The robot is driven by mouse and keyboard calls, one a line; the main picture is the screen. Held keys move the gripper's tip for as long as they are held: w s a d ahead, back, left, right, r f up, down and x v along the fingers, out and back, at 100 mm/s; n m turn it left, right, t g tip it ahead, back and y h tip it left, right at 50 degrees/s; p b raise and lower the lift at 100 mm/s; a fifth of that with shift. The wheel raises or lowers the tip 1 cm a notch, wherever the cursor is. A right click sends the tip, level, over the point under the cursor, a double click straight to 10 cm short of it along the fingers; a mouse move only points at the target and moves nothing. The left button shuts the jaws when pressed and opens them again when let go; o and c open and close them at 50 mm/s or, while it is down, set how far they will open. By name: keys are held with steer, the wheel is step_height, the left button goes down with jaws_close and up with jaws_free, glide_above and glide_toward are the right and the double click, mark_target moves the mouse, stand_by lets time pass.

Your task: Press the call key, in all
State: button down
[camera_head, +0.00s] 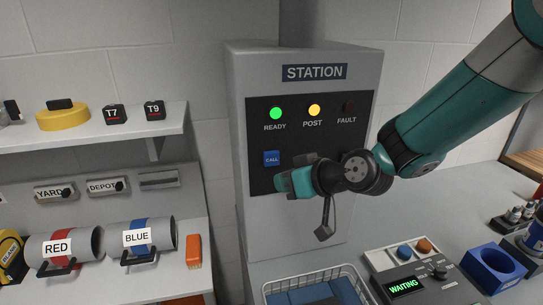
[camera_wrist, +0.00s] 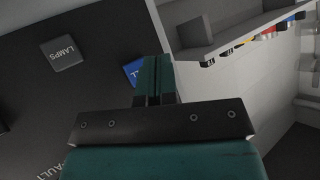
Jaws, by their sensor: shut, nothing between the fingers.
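The blue call key (camera_head: 272,158) sits on the dark panel of the grey station (camera_head: 310,72), below the lit green READY lamp (camera_head: 276,114). In the head view my gripper (camera_head: 280,184) is just below and right of the key, in front of the panel. In the wrist view my shut, empty fingers (camera_wrist: 155,62) point at the panel and partly cover the blue key (camera_wrist: 131,72). I cannot tell whether the fingertips touch it. A grey LAMPS key (camera_wrist: 63,54) shows left of it there.
The yellow POST lamp (camera_head: 314,110) is lit and the FAULT lamp (camera_head: 349,107) is dark. A shelf (camera_head: 90,133) and the RED (camera_head: 57,248) and BLUE (camera_head: 138,238) tubes are left. A console reading WAITING (camera_head: 404,287) and a blue holder (camera_head: 492,266) are right.

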mark_target(272, 159)
steer(key=shift+w+a, duration=0.2)
steer(key=shift+w, duration=0.55)
steer(key=shift+w+a, duration=0.25)
steer(key=shift+w, duration=0.55)
steer(key=shift+w+a, duration=0.2)
steer(key=shift+w, duration=0.55)
steer(key=shift+w, duration=0.1)
steer(key=shift+w+a, duration=0.15)
steer(key=shift+w, duration=0.15)
